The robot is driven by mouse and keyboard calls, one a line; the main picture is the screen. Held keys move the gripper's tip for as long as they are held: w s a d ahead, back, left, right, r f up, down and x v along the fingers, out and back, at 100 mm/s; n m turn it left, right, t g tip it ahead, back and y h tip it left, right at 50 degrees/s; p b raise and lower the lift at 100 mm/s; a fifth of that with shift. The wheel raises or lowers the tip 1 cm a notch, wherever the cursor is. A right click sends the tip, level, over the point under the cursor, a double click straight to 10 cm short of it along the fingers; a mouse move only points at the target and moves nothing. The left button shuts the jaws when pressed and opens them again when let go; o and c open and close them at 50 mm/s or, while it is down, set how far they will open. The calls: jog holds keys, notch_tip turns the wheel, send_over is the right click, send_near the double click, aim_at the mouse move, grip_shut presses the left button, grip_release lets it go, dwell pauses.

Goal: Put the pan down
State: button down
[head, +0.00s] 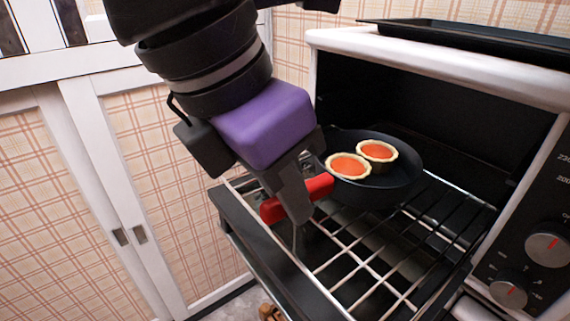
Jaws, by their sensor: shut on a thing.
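A dark round pan (398,182) with a red handle (318,187) is at the mouth of the toaster oven, over the inner part of the wire rack (352,262). Two small tarts with orange-red filling, a front one (347,166) and a back one (377,151), lie in the pan. My gripper (292,205) comes from the upper left and is shut on the red handle. The fingers hide part of the handle. I cannot tell whether the pan's underside touches the rack.
The white toaster oven (430,60) stands open, its door (258,243) lowered beneath the rack. A black tray (480,40) lies on top. Control knobs (547,249) are at right. White-framed cabinet doors (110,170) stand at left. The front of the rack is bare.

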jog(key=c, duration=1.4)
grip_release()
jog(key=shift+o, duration=0.2)
jog(key=shift+p+v, duration=1)
jog(key=shift+v, duration=2.85)
